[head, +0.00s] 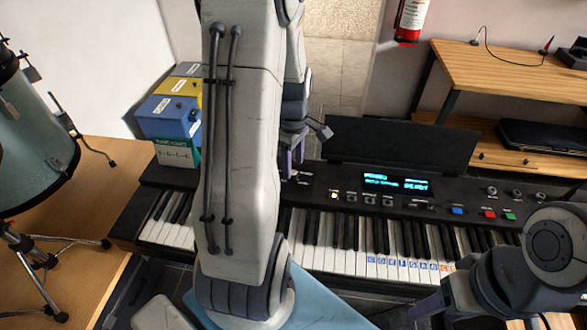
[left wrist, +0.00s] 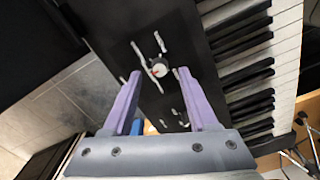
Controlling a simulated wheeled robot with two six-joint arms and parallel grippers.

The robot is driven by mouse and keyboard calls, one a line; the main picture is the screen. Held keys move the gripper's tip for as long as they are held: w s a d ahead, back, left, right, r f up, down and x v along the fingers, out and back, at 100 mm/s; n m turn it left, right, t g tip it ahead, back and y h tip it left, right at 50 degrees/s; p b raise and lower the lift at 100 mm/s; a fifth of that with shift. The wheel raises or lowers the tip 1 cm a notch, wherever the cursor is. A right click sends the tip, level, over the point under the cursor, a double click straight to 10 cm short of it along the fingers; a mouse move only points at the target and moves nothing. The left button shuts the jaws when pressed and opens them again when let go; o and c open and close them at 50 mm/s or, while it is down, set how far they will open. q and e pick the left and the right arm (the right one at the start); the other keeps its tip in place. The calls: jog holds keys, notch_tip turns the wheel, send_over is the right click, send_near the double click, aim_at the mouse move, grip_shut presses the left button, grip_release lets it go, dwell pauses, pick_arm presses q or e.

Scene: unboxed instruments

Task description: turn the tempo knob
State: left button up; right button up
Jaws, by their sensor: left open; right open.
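A black electronic keyboard (head: 345,206) lies across the middle of the head view, with a lit display (head: 396,183). In the head view my left gripper (head: 290,160) is over the panel's left part. My right gripper (head: 435,308) is low at right.
Several knobs (head: 503,192) and coloured buttons (head: 488,214) line the panel's right end. A music stand (head: 400,145) rises behind the panel. Stacked boxes (head: 172,110) stand at the back left. A drum (head: 35,140) stands at left, and a wooden bench (head: 510,75) at back right.

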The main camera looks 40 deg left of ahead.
aim_at(294, 175)
pick_arm(q)
jog(key=shift+f, duration=1.2)
grip_shut()
jog(key=shift+m, duration=0.3)
